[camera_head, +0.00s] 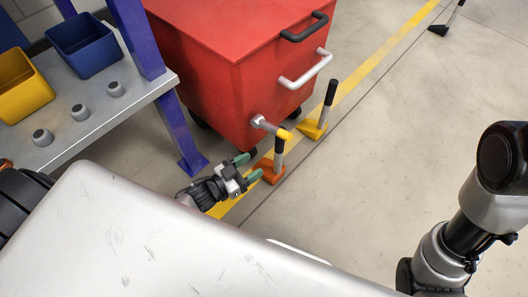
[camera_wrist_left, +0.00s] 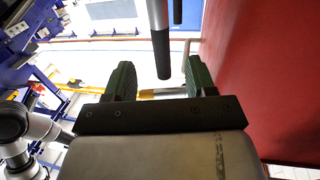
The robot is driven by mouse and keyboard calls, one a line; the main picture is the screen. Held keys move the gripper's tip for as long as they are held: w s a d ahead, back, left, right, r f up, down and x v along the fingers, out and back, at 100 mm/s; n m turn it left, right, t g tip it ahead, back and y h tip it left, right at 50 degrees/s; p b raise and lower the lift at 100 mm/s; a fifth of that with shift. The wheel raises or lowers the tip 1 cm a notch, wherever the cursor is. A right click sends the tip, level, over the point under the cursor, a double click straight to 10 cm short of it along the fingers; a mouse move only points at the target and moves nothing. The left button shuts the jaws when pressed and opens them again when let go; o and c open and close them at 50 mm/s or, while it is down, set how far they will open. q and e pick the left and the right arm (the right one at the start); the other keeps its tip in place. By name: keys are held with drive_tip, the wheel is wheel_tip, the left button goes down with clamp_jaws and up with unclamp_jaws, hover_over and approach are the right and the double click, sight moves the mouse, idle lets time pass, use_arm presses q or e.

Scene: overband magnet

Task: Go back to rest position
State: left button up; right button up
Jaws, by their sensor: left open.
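My left gripper (camera_head: 249,167) is low beside the red cart, its green fingers apart and nothing held. In the left wrist view the open fingers (camera_wrist_left: 161,78) have a lever's dark grip (camera_wrist_left: 163,58) showing in the gap between them; whether they touch it I cannot tell. In the head view an orange-based lever (camera_head: 270,172) with a dark grip stands right at the fingertips. My right arm (camera_head: 462,225) shows at the right edge, but its gripper is out of view.
The red cart (camera_head: 225,75) stands just beyond the left gripper, with a silver-and-yellow fitting (camera_head: 270,127) sticking out. A yellow-based lever (camera_head: 313,127) stands farther along the yellow floor line (camera_head: 372,58). A shelf (camera_head: 95,120) holds blue and yellow bins.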

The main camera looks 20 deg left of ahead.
use_arm(q)
drive_tip(key=shift+v, duration=0.85)
drive_tip(key=shift+w+r, duration=0.1)
